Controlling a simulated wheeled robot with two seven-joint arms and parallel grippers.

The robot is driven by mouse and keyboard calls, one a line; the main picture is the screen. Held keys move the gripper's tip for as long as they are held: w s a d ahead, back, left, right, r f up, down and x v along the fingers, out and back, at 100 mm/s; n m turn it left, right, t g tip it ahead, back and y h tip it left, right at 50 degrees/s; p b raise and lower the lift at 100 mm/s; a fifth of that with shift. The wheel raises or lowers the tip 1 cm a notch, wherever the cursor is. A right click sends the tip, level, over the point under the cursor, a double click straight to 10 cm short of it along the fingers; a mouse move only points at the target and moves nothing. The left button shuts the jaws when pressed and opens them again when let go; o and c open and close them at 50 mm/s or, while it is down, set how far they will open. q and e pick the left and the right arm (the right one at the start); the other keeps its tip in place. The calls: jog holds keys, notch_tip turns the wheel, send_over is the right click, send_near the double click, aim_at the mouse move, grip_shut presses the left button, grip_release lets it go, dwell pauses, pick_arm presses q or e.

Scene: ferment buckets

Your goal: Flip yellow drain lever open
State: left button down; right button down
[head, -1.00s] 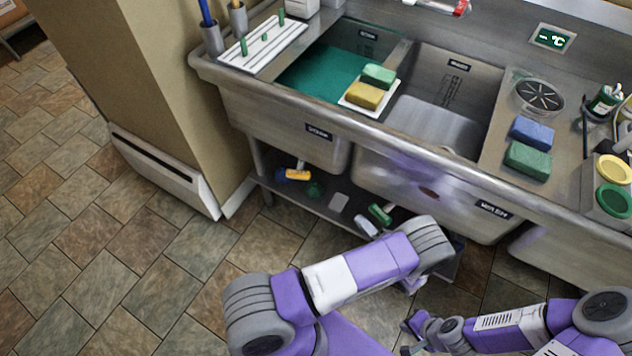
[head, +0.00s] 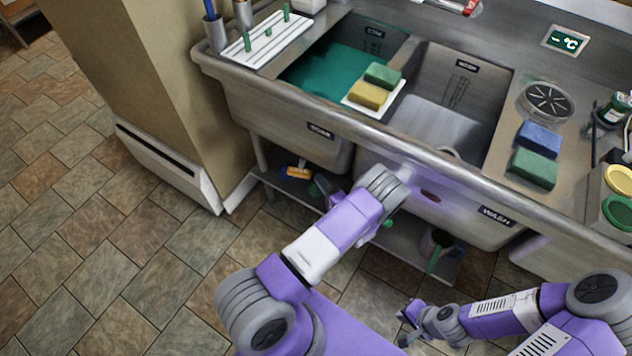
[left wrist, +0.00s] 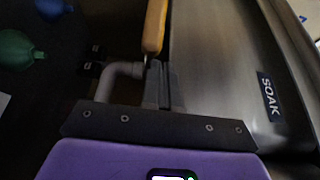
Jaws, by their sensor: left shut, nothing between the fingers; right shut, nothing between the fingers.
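The yellow drain lever (head: 298,172) shows below the front of the sink basin labelled SOAK (head: 322,112). In the left wrist view the lever (left wrist: 154,24) is a long yellow handle beside the basin wall, right ahead of my left gripper (left wrist: 160,72). Its near end is at or very close to the fingertips; whether they touch I cannot tell. My left gripper is shut and empty, and in the head view it is mostly hidden behind my forearm. My right gripper (head: 408,328) is shut and empty, low over the floor, far from the lever.
A grey elbow pipe (left wrist: 117,76) stands close left of my left fingers. Under the sink is a shelf (head: 385,240) with several items, including a dark pot (head: 436,242). The sink's front edge (head: 400,145) overhangs it. The floor on the left is free.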

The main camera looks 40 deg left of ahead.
pick_arm(q)
jog(key=shift+s+a, duration=0.2)
jog(key=shift+a, duration=0.2)
jog(key=shift+a, duration=0.1)
